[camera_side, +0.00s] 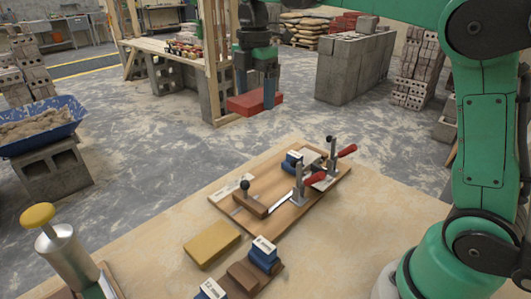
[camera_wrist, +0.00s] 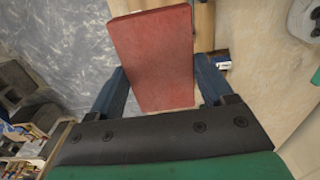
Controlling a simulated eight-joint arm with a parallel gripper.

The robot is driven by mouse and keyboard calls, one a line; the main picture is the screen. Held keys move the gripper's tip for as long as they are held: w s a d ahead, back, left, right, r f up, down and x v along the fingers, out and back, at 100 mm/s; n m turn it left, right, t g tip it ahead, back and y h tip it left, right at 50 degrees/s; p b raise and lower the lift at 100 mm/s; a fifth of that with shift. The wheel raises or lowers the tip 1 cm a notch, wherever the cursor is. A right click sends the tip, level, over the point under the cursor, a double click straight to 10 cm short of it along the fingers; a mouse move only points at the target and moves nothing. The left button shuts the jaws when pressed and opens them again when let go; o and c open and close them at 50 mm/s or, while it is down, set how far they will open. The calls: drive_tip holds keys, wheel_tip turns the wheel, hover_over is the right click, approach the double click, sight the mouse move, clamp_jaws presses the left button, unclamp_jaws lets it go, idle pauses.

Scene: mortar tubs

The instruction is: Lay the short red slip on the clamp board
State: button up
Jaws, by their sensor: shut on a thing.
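The short red slip (camera_side: 250,103) is a flat red block held level between the blue fingers of my gripper (camera_side: 255,98), high above the table beyond the clamp board in the side view. In the wrist view the slip (camera_wrist: 153,50) lies between the two fingers of my gripper (camera_wrist: 165,85), its far end sticking out forward. The slip is apart from the board.
A yellow slip (camera_side: 211,244) lies on the pale table in front of the board. Blue blocks with white labels (camera_side: 264,252) and a brown piece (camera_side: 243,277) stand nearby. A metal cylinder with a yellow knob (camera_side: 65,255) is at left. The toggle clamps stand up as obstacles.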

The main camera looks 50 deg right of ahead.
drive_tip(key=shift+s+d+f, duration=0.85)
drive_tip(key=shift+d+f, duration=0.1)
drive_tip(key=shift+d, duration=0.2)
hover_over(269, 187)
wheel_tip(269, 187, down, 14)
drive_tip(key=shift+s+r, duration=0.1)
drive_tip(key=shift+r, duration=0.1)
drive_tip(key=shift+f, duration=2.35)
drive_tip(key=o, duration=1.2)
drive_tip(key=shift+f, duration=0.1)
drive_tip(key=shift+c, duration=0.2)
